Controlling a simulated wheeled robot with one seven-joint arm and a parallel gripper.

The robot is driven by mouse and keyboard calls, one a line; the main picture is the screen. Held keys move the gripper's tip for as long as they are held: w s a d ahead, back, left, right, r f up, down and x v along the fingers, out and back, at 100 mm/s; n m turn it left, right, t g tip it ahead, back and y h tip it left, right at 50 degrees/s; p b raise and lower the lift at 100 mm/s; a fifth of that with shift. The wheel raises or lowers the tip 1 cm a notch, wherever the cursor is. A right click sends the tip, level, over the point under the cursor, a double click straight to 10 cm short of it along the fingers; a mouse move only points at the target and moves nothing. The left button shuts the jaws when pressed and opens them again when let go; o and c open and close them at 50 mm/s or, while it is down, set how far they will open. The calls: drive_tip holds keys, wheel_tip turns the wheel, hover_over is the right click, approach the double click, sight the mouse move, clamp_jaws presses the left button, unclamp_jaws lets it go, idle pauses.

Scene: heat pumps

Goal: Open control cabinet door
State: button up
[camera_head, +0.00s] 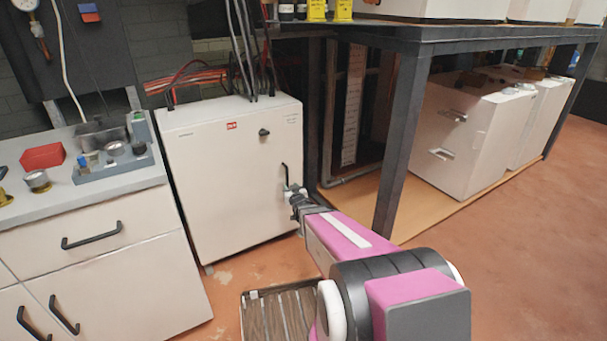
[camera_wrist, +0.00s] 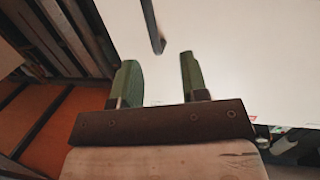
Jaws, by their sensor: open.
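The control cabinet (camera_head: 225,170) is a white box with a closed front door on the floor, left of my arm. Its dark bar handle (camera_head: 285,174) is upright near the door's right edge, and a small black knob (camera_head: 264,132) sits higher up. My gripper (camera_head: 291,189) is at the handle's lower end, close to the door. In the wrist view the two green fingers of my gripper (camera_wrist: 160,62) are apart and empty. The handle (camera_wrist: 152,24) points down toward the gap between the fingertips. Whether a finger touches it, I cannot tell.
A grey-topped workbench (camera_head: 95,195) with a red tray (camera_head: 42,157) stands left of the cabinet. A dark metal rack (camera_head: 400,140) stands close on the right, with white units (camera_head: 465,140) under it. Cables (camera_head: 243,50) rise from the cabinet top. Floor is clear at the far right.

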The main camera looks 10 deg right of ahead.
sight(287, 175)
drive_tip(key=shift+t, duration=0.6)
drive_tip(key=w, duration=1.1)
drive_tip(key=shift+w+d+r, duration=0.15)
drive_tip(key=shift+d, duration=0.05)
clamp_jaws()
